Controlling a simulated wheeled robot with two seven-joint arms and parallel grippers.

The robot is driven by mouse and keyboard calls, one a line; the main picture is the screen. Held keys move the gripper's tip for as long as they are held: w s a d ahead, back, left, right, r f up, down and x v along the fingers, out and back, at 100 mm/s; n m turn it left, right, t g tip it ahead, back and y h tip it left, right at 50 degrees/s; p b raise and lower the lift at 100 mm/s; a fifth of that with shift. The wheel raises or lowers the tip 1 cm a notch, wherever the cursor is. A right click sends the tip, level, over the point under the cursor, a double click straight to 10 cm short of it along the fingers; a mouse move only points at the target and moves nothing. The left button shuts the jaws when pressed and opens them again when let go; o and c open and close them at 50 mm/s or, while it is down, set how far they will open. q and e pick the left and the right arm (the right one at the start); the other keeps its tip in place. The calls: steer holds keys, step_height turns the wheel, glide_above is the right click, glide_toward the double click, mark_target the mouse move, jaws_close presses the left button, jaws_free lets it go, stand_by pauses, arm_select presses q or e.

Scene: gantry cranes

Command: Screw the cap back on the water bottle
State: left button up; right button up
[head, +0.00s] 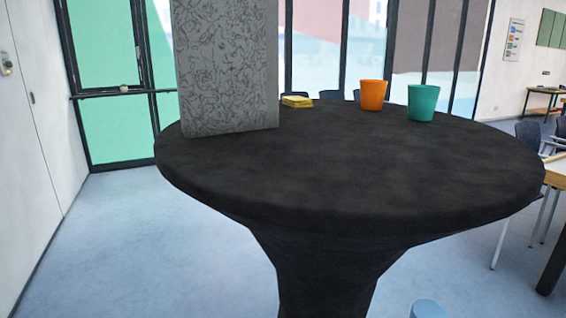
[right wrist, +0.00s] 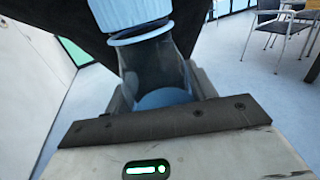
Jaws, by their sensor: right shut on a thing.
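My right gripper (right wrist: 162,90) is shut on the water bottle (right wrist: 150,62) in the right wrist view. The bottle has a clear, dark-looking middle section, a light blue ribbed part with a collar at the picture's top, and a light blue round part low between the fingers. I cannot tell which blue part, if any, is the cap. In the head view, only the top of a light blue round thing (head: 428,309) shows at the bottom edge, in front of the black table; it looks like part of the bottle. My left gripper is out of view.
A round table with a black cloth (head: 350,165) fills the middle. On it stand a tall grey patterned box (head: 227,65), yellow pads (head: 297,102), an orange cup (head: 372,95) and a teal cup (head: 422,103). The table's front and right are clear.

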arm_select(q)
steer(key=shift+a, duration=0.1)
arm_select(e)
steer(key=shift+s+a, duration=0.15)
steer(key=shift+a, duration=0.05)
steer(key=w+a+r+n+g+y, duration=0.1)
steer(key=a+n+g+y, duration=0.3)
steer(key=a+n+y, duration=0.3)
steer(key=a+y, duration=0.4)
steer(key=a, duration=0.3)
steer(key=shift+n, duration=0.4)
jaws_close()
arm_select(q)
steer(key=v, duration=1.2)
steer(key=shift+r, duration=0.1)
